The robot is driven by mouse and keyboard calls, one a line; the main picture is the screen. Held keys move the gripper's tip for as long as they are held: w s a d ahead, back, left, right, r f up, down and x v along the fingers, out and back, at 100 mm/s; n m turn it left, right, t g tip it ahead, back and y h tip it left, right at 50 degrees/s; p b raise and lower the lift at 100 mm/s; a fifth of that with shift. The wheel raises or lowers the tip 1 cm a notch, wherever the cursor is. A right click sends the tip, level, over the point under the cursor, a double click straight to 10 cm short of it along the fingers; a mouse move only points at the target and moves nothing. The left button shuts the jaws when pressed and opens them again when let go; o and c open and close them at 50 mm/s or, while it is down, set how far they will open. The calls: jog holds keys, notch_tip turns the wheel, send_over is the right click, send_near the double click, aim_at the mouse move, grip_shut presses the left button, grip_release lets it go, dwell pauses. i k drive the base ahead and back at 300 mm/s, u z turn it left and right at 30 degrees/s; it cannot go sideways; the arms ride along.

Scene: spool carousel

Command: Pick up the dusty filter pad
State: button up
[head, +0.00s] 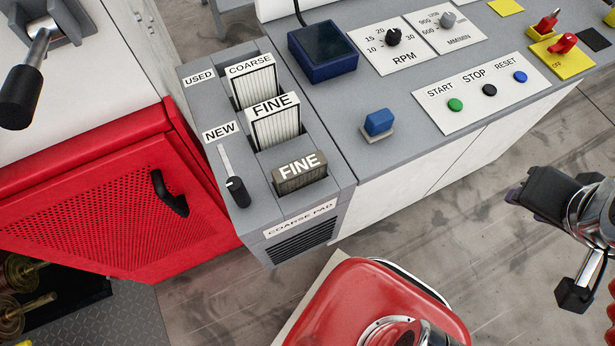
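The dusty filter pad (299,174) is the brownish-grey pleated one with a "FINE" label. It stands in the nearest slot of the grey filter box (332,190), its lower part hidden in the slot. Two cleaner white pads stand behind it: one marked "FINE" (275,122) and, farthest back, one marked "COARSE" (253,82). My gripper (537,192) is at the right edge, over the floor and well apart from the pads. Its dark end shows only partly, and I cannot tell whether it is open or shut.
A black-knobbed lever (236,190) stands left of the dusty pad, between "USED" and "NEW" labels and the "COARSE PAD" plate. A control bench (430,140) with buttons, dials and a blue switch (378,122) lies right of the pads. A red perforated door (100,210) is at left.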

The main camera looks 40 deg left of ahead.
aim_at(288, 178)
jog(key=z, duration=0.05)
jog(key=k, duration=1.65)
jog(key=u, duration=1.35)
jog(key=i, duration=1)
jog(key=u, duration=0.1)
